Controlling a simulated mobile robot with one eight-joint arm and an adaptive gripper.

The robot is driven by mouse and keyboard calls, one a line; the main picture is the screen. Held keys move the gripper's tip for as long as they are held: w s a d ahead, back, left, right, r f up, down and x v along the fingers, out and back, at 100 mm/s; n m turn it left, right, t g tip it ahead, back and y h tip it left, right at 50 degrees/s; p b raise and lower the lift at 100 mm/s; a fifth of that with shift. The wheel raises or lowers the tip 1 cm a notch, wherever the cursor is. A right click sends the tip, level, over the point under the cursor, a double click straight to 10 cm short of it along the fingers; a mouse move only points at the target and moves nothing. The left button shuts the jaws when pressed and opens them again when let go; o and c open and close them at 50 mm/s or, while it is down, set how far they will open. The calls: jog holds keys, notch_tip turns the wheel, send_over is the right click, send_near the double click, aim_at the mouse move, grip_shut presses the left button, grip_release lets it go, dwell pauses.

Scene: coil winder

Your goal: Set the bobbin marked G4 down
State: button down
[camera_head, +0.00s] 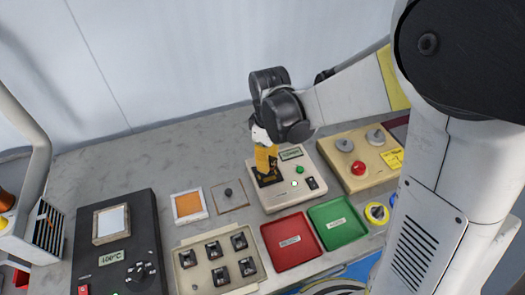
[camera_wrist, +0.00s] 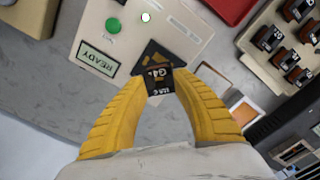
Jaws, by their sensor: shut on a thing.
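The bobbin marked G4 (camera_wrist: 160,80) is a small dark piece with a pale label, held between the yellow fingertips of my gripper (camera_wrist: 163,76) in the wrist view. My gripper is shut on it. It is over or at a black pad (camera_wrist: 157,55) on a beige device with a READY display (camera_wrist: 97,57). In the head view my gripper (camera_head: 266,168) points down at the same black pad (camera_head: 268,182), and its fingers hide the bobbin. I cannot tell whether the bobbin touches the pad.
A red tray (camera_head: 290,241) and a green tray (camera_head: 337,222) lie in front of the device. A beige holder (camera_head: 206,284) carries several dark bobbins. A beige box with knobs (camera_head: 382,142) stands at the right, a black scale-like unit (camera_head: 112,252) at the left.

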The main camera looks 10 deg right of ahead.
jog(key=shift+w+a+f, duration=0.2)
jog(key=shift+w+f, duration=0.2)
jog(key=shift+f, duration=0.05)
jog(key=shift+f+b, duration=1)
jog(key=shift+f, duration=0.8)
jog(key=shift+f, duration=0.1)
jog(key=c, duration=1.1)
grip_release()
